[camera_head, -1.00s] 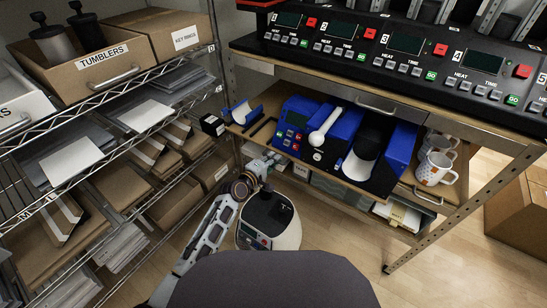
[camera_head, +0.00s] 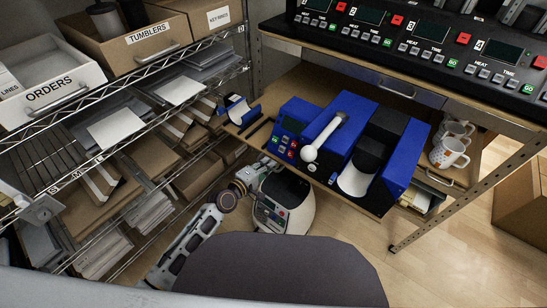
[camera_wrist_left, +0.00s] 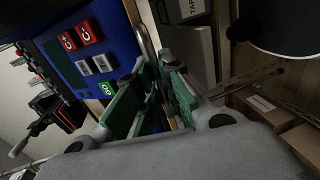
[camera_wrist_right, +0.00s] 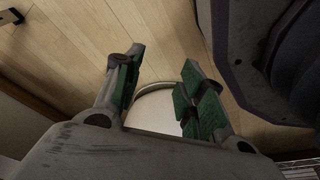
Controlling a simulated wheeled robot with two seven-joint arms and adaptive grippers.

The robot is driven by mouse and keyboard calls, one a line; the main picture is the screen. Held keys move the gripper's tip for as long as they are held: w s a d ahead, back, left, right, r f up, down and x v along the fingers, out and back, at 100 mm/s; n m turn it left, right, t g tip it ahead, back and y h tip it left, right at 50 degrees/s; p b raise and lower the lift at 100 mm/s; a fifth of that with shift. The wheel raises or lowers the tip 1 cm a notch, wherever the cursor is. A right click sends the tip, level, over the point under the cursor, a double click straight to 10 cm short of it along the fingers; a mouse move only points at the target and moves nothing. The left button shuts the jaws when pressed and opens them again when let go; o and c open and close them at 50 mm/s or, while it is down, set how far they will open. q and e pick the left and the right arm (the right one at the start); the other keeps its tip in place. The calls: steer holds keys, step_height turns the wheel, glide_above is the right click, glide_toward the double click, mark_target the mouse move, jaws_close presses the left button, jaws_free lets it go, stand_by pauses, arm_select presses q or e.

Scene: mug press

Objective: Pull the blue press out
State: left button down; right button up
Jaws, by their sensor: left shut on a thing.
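The blue press (camera_head: 350,108) stands on a wooden pull-out board (camera_head: 292,88) under the table, with a white lever and ball on top. Its blue panel with red and green buttons also shows in the left wrist view (camera_wrist_left: 106,32). My left gripper (camera_head: 266,167) is at the board's front edge. In the left wrist view its green pads (camera_wrist_left: 160,75) are closed around a curved metal handle (camera_wrist_left: 144,38) beside the press; the pads partly hide the grip. My right gripper (camera_wrist_right: 162,80) is open and empty, over the floor and outside the head view.
White mugs (camera_head: 448,152) stand to the right of the press. A blue cradle (camera_head: 240,108) lies at the board's left. A wire rack (camera_head: 150,75) with boxes and paper is close on the left. The table leg (camera_head: 460,205) stands at right; floor is free in front.

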arm_select(q)
steer(key=shift+s+a+f, duration=0.1)
steer(key=shift+s+a, duration=0.5)
steer(key=shift+s, duration=0.35)
steer(key=shift+s+a, duration=0.6)
steer(key=shift+s, duration=0.35)
steer(key=c, duration=1.5)
jaws_free()
steer(key=shift+w, duration=0.1)
steer(key=shift+c, duration=0.2)
steer(key=v, duration=1.2)
steer(key=shift+d, duration=0.1)
